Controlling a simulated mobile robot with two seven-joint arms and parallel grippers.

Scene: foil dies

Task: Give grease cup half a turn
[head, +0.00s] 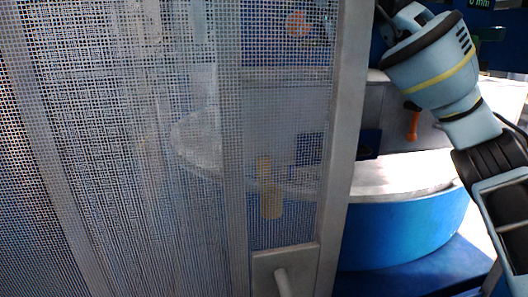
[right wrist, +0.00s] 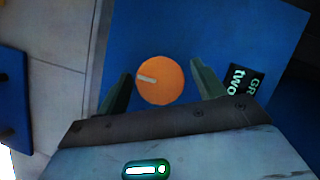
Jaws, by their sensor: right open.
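The grease cup (right wrist: 161,82) shows in the right wrist view as a round orange cap with a short pale mark pointing left, set against a blue panel (right wrist: 190,25). My right gripper (right wrist: 160,74) is open, one finger on each side of the cap in the picture, with a visible gap at both sides. I cannot tell how far the fingertips are from the panel. In the head view my right arm reaches up from the right edge, and its fingers are largely out of sight. My left gripper is not in view.
A metal mesh guard (head: 150,130) with a grey frame fills the left and middle of the head view. A blue round base with a pale top (head: 405,225) stands behind it. An orange handle (head: 413,124) hangs near my right arm. A dark label (right wrist: 245,84) sits right of the cup.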

